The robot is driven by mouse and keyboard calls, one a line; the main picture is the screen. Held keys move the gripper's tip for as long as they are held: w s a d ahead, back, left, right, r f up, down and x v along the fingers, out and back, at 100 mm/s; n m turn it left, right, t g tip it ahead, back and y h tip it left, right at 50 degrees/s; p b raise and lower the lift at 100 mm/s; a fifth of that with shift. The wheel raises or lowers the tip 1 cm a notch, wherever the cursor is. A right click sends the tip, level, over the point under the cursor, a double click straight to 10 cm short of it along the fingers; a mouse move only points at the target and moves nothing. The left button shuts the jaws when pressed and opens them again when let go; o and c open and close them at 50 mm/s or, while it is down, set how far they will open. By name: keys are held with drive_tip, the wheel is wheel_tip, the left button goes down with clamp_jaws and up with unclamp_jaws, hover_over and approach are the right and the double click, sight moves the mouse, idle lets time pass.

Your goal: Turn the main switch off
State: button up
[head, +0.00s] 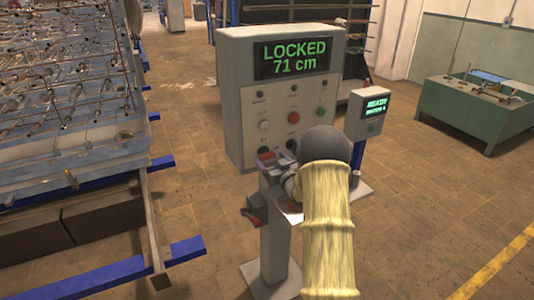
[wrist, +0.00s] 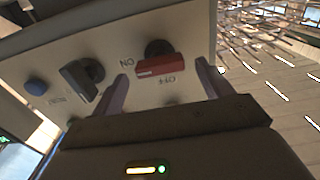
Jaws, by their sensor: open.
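The main switch (wrist: 158,66) is a red handle on a dark round base, with "ON" and "OFF" lettering beside it that appears upside down in the wrist view. It sits low on the grey control cabinet (head: 232,110), where a red part (head: 265,153) shows in the head view just beyond my gripper. My gripper (wrist: 164,84) is open, with one finger on each side of the red handle in the wrist view. I cannot tell whether the fingers touch it. My arm hides the lower right of the cabinet in the head view.
The cabinet display (head: 293,58) reads "LOCKED 71 cm". A black knob (wrist: 82,76) and a blue button (wrist: 36,86) are beside the switch. A small post display (head: 376,105) reads "READY". A wire-covered rack (head: 75,165) stands left, a green bench (head: 462,110) right.

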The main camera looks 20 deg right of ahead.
sight(269, 158)
drive_tip(key=shift+w+a+p, duration=0.1)
drive_tip(key=shift+w+p, duration=0.3)
drive_tip(key=shift+w, duration=1.4)
drive_tip(key=c, duration=1)
